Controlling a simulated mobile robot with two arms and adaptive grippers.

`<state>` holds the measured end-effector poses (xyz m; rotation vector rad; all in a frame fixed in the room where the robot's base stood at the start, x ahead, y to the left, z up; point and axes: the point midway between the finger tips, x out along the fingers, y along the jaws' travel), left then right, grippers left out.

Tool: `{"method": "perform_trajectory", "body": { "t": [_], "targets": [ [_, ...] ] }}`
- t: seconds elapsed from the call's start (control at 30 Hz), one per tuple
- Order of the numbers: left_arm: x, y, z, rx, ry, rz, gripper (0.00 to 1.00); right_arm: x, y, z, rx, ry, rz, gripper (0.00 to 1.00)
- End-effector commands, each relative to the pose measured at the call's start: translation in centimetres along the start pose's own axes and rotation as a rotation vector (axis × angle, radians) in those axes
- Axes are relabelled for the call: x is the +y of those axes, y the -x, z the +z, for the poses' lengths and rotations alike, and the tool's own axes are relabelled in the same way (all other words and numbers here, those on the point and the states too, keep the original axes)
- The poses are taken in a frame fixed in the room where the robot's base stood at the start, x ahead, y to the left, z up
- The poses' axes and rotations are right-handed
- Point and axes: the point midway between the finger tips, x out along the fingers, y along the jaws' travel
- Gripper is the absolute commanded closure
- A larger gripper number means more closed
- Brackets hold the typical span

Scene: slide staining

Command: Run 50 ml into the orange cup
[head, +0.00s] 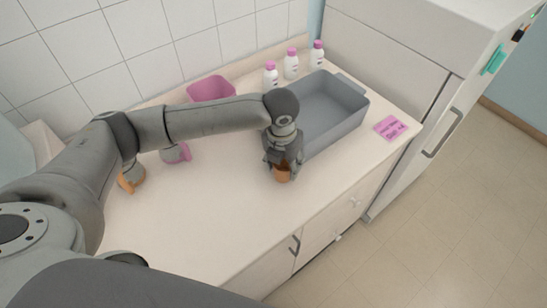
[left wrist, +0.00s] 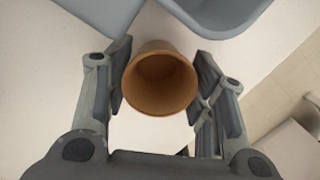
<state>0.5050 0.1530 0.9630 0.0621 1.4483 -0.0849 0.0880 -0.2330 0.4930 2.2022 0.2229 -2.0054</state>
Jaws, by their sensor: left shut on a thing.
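An orange-brown cup (head: 282,175) is between the fingers of my left gripper (head: 283,163), at the near side of the grey basin. In the left wrist view the cup (left wrist: 160,80) shows its open round mouth, and its inside looks empty. My left gripper (left wrist: 160,84) is shut on it, a finger on each side. I cannot tell whether the cup's base touches the counter. An orange object (head: 131,181) and a grey-and-pink object (head: 176,153) stand at the left, partly hidden by my arm. My right gripper is not in view.
The grey basin (head: 352,118) stands on the counter (head: 215,225). Several white bottles with pink or purple caps, including one (head: 291,65), stand behind it. A pink container (head: 212,88) is at the wall. A pink card (head: 390,128) lies right. The front counter is clear.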

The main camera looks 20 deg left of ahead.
Motion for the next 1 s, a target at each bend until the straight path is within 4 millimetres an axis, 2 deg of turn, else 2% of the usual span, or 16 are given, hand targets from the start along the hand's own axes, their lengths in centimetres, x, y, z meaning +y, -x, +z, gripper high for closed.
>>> {"method": "perform_trajectory", "body": {
  "t": [0.27, 0.4, 0.83, 0.87, 0.9, 1.0],
  "targets": [
    [4.4, -0.7, 1.9, -0.002, 0.005, 0.003, 0.62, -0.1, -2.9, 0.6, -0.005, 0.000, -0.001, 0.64],
    [4.0, -0.9, 1.7, -0.001, -0.001, 0.002, 0.62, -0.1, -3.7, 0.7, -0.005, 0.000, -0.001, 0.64],
    [4.0, -1.1, 1.6, 0.001, 0.001, 0.002, 0.62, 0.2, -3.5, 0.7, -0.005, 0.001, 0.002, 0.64],
    [4.0, -1.1, 1.6, 0.000, 0.000, 0.001, 0.47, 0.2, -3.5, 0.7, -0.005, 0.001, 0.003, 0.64],
    [4.0, -1.1, 1.6, 0.000, 0.000, 0.001, 0.42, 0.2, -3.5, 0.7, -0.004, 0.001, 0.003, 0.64],
    [4.0, -1.1, 1.6, 0.000, 0.000, 0.001, 0.41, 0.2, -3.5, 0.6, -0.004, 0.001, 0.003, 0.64]
  ]
}}
